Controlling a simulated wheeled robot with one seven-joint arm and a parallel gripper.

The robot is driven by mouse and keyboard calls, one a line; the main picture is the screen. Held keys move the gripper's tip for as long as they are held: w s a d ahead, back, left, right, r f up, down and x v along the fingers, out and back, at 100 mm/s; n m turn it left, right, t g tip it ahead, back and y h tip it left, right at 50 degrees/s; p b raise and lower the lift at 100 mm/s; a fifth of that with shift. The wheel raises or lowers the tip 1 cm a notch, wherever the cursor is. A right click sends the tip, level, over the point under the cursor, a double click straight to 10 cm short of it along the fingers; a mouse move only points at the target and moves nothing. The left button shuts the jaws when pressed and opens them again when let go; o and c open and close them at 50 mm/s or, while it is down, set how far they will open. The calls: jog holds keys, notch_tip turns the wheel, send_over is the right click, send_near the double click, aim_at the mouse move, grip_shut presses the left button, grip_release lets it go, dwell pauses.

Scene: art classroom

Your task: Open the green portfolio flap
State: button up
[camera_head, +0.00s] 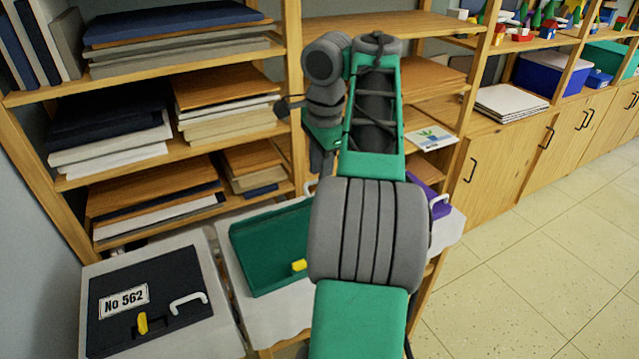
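The green portfolio (262,250) lies on a pale cloth on the low table, left of my arm. Its left part shows, with a raised rim along the edge and a small yellow clasp (299,266) at its lower right. My arm hides its right side, and I cannot tell how far its flap stands open. My arm reaches forward over the table, with its wrist bent near the shelf. My gripper does not show; the arm covers the area where its fingers might be.
A black portfolio (165,285) marked "No 562", with a yellow clasp and white handle, lies to the left. A purple portfolio (429,192) with a white handle is partly hidden at right. Shelves stacked with boards (225,110) stand behind. Tiled floor (530,270) is clear at right.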

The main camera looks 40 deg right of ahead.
jog(key=shift+f, duration=0.4)
jog(key=shift+r, duration=0.1)
grip_shut()
jog(key=shift+w, duration=0.1)
dwell(1.0)
